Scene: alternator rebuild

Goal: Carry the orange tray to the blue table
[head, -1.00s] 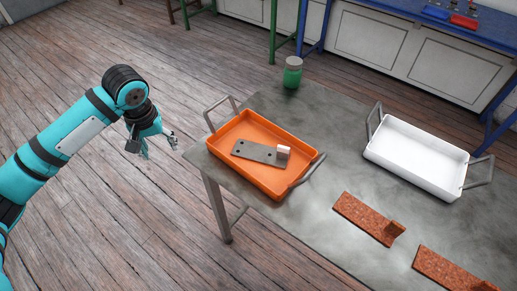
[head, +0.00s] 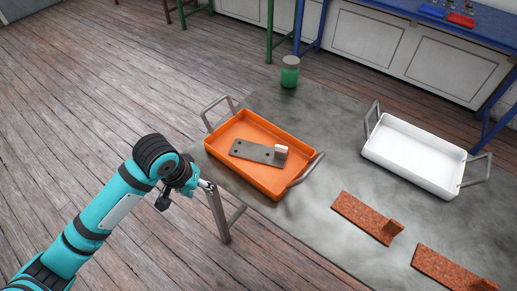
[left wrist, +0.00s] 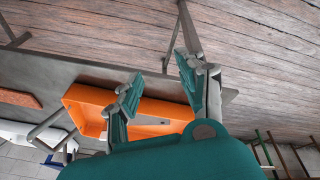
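The orange tray (head: 241,176) sits on the grey metal table (head: 310,115), with an upright handle at each end. A grey plate with holes and a small pale block lie in it. The tray also shows in the left wrist view (left wrist: 88,100). My left gripper (head: 208,187) is beside the tray's near left side, off the table edge and apart from the tray. Its fingers are spread and empty in the left wrist view (left wrist: 160,68). The blue table (head: 490,42) stands at the far right. My right gripper is not in view.
A white tray (head: 410,158) with handles stands on the right of the grey table. A green jar (head: 289,76) stands at its back corner. Rust-brown boards (head: 360,215) lie at the front right. Blue and red trays (head: 461,20) lie on the blue table. Wooden floor is open at left.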

